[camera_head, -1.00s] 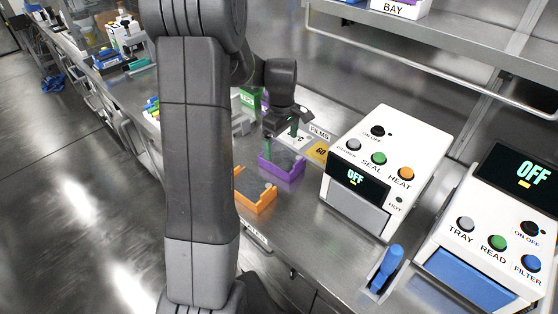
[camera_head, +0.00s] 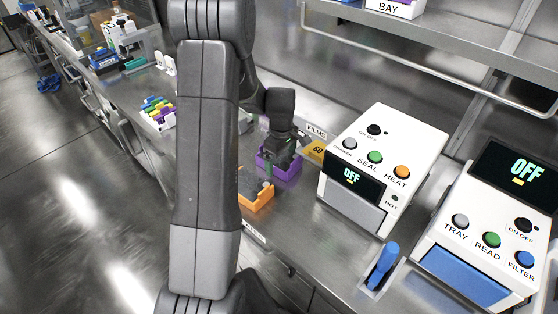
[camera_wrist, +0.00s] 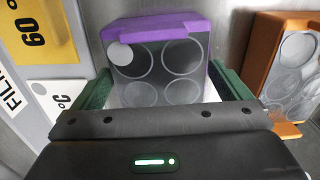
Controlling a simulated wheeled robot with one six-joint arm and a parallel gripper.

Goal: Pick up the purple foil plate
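The purple foil plate (camera_wrist: 158,28) has a purple edge and a greyish foil face with several round wells. It lies on the steel bench and also shows in the head view (camera_head: 290,172), partly covered by my gripper. My gripper (camera_wrist: 168,88) is over the plate's near part, with one green finger on each side of it. The fingers are apart and look open. I cannot tell whether they touch the plate's sides.
An orange plate (camera_wrist: 268,45) lies close on the right in the wrist view and also shows in the head view (camera_head: 262,201). The yellow card marked 60 (camera_wrist: 38,35) lies on the left. A white sealer (camera_head: 385,165) stands right of the plates, with another machine beyond.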

